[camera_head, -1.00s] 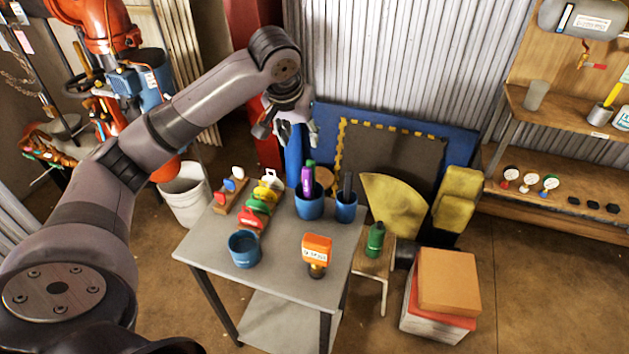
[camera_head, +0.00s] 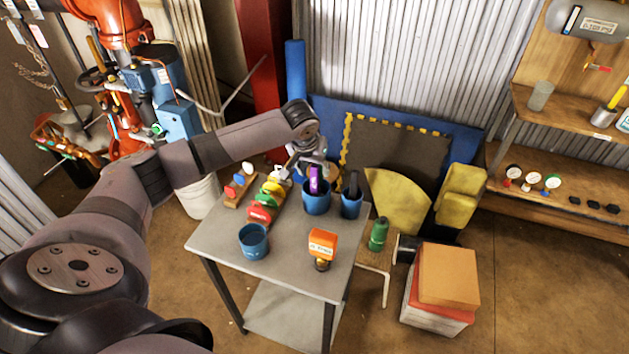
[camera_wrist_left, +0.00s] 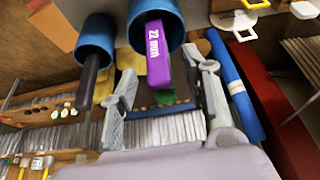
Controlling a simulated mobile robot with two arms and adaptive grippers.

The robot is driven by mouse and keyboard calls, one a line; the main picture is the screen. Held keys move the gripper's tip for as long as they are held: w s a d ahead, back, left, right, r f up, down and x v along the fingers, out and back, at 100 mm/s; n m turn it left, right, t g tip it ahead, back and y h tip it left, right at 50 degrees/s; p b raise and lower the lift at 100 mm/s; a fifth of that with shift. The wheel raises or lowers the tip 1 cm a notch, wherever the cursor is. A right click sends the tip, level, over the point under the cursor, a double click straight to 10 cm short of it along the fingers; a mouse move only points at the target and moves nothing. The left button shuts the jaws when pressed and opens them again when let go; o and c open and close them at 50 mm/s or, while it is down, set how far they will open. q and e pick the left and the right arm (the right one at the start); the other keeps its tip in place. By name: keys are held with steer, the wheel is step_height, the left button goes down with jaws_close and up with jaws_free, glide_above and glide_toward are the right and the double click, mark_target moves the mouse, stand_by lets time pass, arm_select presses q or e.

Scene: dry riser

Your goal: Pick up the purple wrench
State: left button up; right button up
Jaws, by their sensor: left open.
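The purple wrench (camera_head: 314,180) stands in a blue cup (camera_head: 316,201) at the back of the grey table. In the left wrist view the wrench (camera_wrist_left: 158,56), marked "22 mm", sticks out of the blue cup (camera_wrist_left: 156,16) toward the camera. No clear contact shows. My right gripper is not in view.
A second blue cup (camera_head: 351,206) with a dark tool stands close beside the wrench's cup. An empty-looking blue cup (camera_head: 253,243), an orange-topped item (camera_head: 322,246) and a rack of colored pieces (camera_head: 266,200) share the table (camera_head: 289,262).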

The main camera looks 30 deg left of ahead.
arm_select(q)
steer(key=shift+w+f, duration=0.2)
steer(key=shift+f, duration=0.3)
jaws_close()
steer(key=shift+r, duration=0.1)
stand_by(0.4)
